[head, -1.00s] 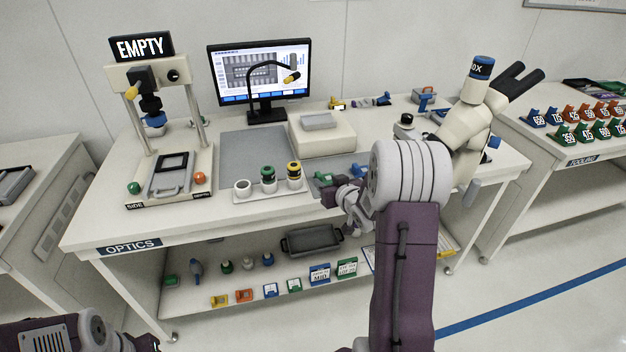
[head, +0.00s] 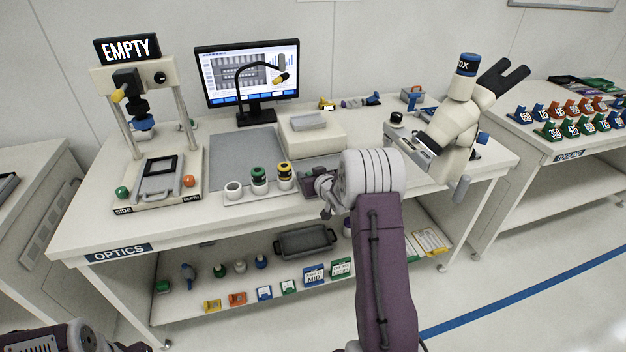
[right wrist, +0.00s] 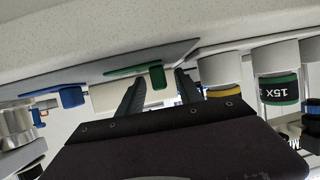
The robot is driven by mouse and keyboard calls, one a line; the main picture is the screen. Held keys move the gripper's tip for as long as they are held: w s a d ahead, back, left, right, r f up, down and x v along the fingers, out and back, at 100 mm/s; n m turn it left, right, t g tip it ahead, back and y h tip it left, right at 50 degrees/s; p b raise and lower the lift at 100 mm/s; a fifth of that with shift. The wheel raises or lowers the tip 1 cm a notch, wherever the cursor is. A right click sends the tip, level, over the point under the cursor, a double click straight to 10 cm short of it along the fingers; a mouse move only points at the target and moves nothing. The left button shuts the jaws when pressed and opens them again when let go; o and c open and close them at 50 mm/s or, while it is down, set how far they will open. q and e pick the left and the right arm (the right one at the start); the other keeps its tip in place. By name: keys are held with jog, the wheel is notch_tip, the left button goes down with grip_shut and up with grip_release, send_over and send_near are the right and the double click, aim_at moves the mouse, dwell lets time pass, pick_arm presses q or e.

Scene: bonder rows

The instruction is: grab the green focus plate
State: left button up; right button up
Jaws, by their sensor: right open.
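The green focus plate (right wrist: 156,76) shows in the right wrist view as a thin green piece with an upright tab, just beyond and between my right gripper's fingers. My right gripper (right wrist: 158,88) is open and empty, with the tab apart from both fingers as far as I can tell. In the head view my right gripper (head: 313,181) is over the front of the optics bench, right of the eyepiece tray, and hides the plate. Only the edge of my left gripper (head: 130,347) shows at the bottom left; its jaws are out of sight.
A blue piece (right wrist: 72,97) lies beside the green one. The eyepiece tray (head: 241,197) with a white, a green and a yellow-banded item is close on the left. The microscope (head: 452,133) stands to the right, a cream box (head: 311,140) behind.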

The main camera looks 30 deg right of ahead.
jog(key=shift+r, duration=0.1)
jog(key=shift+s, duration=0.1)
jog(key=c, duration=0.3)
grip_shut()
notch_tip(320, 180, up, 10)
jog(key=p, duration=0.3)
